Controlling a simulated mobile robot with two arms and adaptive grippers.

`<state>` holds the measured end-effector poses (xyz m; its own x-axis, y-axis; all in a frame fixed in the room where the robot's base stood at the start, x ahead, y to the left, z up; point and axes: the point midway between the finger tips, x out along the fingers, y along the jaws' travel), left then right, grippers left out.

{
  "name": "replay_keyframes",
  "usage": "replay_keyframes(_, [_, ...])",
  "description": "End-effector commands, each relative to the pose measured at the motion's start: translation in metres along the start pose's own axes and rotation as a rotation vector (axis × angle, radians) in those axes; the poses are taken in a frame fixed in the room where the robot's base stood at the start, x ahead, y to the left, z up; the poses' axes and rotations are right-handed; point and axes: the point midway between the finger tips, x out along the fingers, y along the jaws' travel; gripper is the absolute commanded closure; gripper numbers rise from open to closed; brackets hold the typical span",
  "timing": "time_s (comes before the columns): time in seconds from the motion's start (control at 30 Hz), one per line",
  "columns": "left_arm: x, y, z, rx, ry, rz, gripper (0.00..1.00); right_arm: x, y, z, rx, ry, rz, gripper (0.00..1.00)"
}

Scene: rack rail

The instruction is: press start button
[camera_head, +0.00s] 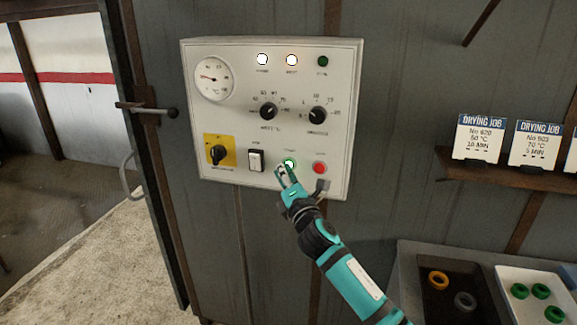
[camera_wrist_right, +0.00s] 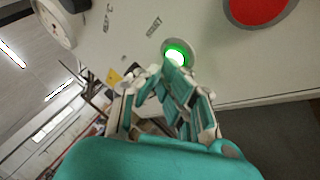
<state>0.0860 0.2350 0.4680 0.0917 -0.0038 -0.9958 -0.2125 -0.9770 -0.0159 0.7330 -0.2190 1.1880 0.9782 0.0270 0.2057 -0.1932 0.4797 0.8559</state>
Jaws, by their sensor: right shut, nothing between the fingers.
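The start button is the green lit button (camera_head: 290,163) low on the white control panel (camera_head: 230,130). In the right wrist view the green button (camera_wrist_right: 176,52) glows just beyond my fingertips. My right gripper (camera_head: 284,174) is shut and empty, its tips just below the button's face in the head view. In the right wrist view the right gripper (camera_wrist_right: 163,72) overlaps the button's lower edge; I cannot tell whether it touches. A red button (camera_head: 319,168) sits to the right and also shows in the right wrist view (camera_wrist_right: 258,8). My left gripper is not in view.
The panel also has a white rocker switch (camera_head: 256,160), a yellow-backed rotary switch (camera_head: 219,151), two knobs, a gauge (camera_head: 214,79) and lamps. At right are a shelf (camera_head: 520,176) with job cards and a white tray (camera_head: 560,281) with green rings.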

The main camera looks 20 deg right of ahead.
Motion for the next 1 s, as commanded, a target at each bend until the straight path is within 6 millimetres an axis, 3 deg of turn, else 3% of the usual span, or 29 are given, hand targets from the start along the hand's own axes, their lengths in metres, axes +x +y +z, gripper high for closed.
replay_keyframes(0.83, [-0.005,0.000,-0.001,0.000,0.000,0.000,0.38,-0.015,0.007,-0.008,0.000,0.000,0.000,1.00])
replay_keyframes(1.0, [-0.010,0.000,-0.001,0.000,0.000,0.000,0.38,-0.025,0.014,-0.014,0.002,0.001,-0.001,1.00])
